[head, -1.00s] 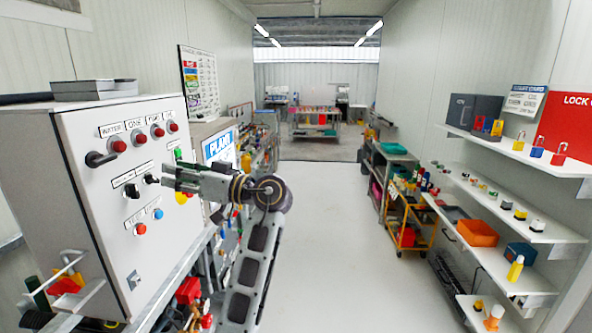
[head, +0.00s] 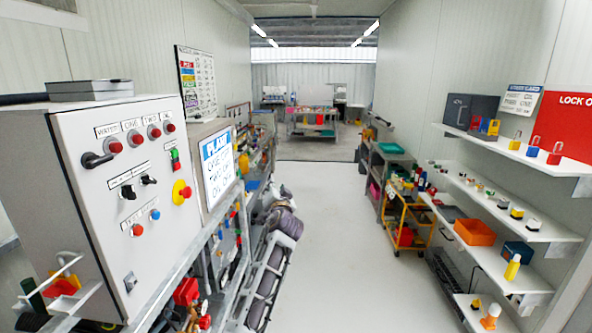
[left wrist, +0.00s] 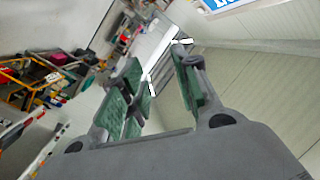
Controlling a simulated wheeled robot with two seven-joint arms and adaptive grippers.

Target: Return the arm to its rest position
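My arm (head: 268,262) is folded low in the head view, to the right of the control panel (head: 150,255). Its links run along the bench front, and no gripper fingers can be made out there. In the left wrist view my left gripper (left wrist: 157,60) has its two green-padded fingers apart with nothing between them. It points into the room, away from the panel. My right gripper is in neither view. The panel has red push buttons, black switches and a yellow-collared red stop button (head: 181,193).
The plant board (head: 218,168) and the cluttered bench stand close to my arm on the left. Shelves (head: 520,155) with padlocks and an orange bin (head: 474,232) line the right wall. A yellow cart (head: 405,222) stands before them. The central floor (head: 335,250) is clear.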

